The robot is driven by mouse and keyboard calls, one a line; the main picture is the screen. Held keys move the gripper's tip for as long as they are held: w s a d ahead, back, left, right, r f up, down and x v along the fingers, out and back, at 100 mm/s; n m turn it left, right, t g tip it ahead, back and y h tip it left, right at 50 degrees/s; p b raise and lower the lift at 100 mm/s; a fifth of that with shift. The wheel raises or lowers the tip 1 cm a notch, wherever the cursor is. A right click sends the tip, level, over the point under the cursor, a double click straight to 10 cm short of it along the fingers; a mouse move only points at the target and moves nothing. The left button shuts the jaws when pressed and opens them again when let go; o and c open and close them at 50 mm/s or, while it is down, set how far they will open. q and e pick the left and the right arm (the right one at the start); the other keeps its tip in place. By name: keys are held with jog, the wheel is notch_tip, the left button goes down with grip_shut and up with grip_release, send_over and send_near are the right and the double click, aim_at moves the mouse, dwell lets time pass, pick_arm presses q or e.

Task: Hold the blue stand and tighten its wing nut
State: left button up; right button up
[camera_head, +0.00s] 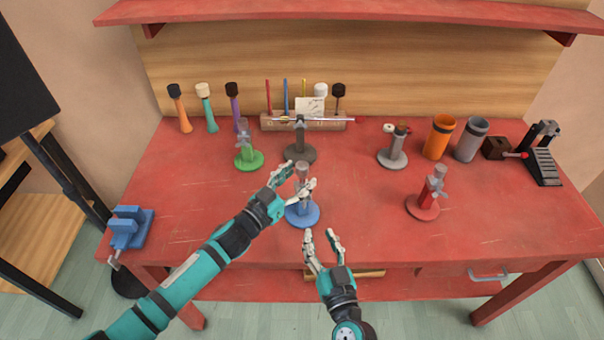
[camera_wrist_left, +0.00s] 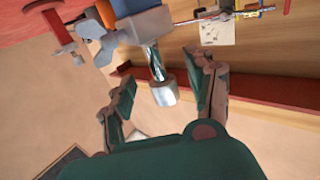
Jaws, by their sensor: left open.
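The blue stand has a round blue base (camera_head: 302,215) standing upright at the front middle of the red table. Its grey upright is partly hidden by my left fingers, and I cannot make out its wing nut clearly. My left gripper (camera_head: 296,180) is open at the upper part of this stand. In the left wrist view, a pale grey cylinder end (camera_wrist_left: 163,96) lies between the two open fingers, with gaps on both sides. My right gripper (camera_head: 321,238) is open and empty just in front of the blue base, near the table's front edge.
Green (camera_head: 249,160), dark grey (camera_head: 300,153), light grey (camera_head: 392,157) and red (camera_head: 423,207) stands surround the middle. A blue vise (camera_head: 130,228) sits at the left edge. Mallets and a wooden rack (camera_head: 270,123) are behind. Orange (camera_head: 438,138) and grey cups (camera_head: 470,140) stand back right.

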pick_arm(q)
jog(key=shift+x, duration=1.05)
grip_shut()
dwell(1.0)
